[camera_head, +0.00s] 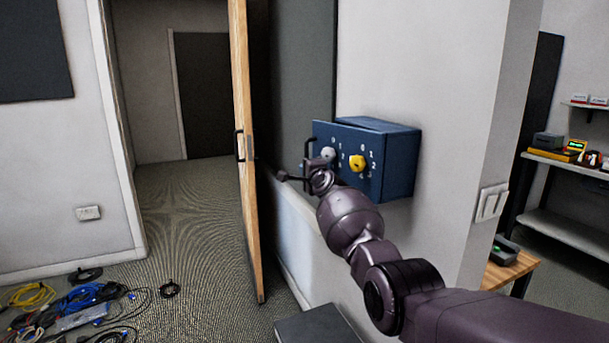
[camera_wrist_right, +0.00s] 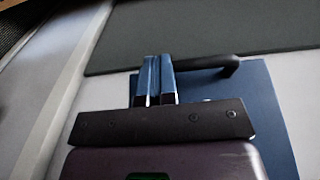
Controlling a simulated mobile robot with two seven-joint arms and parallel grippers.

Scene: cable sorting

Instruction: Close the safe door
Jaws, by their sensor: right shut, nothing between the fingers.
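The blue safe (camera_head: 402,165) is fixed to the white wall in the head view. Its front door (camera_head: 345,138) carries a grey knob, a yellow knob and a black handle (camera_head: 307,148). The door's left side stands out from the body, so it looks ajar, hinged on the right. My right gripper (camera_head: 284,175) is in front of the door's left side, below and left of the handle. In the right wrist view its fingers (camera_wrist_right: 154,82) are together and empty, with the blue door (camera_wrist_right: 268,115) and handle (camera_wrist_right: 228,66) beyond. Contact with the door cannot be told. My left gripper is out of view.
A wooden door (camera_head: 243,160) stands open just left of the safe. Tangled cables (camera_head: 75,305) lie on the floor at lower left. Light switches (camera_head: 491,203) are on the wall right of the safe. Shelves (camera_head: 570,165) with devices stand at far right.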

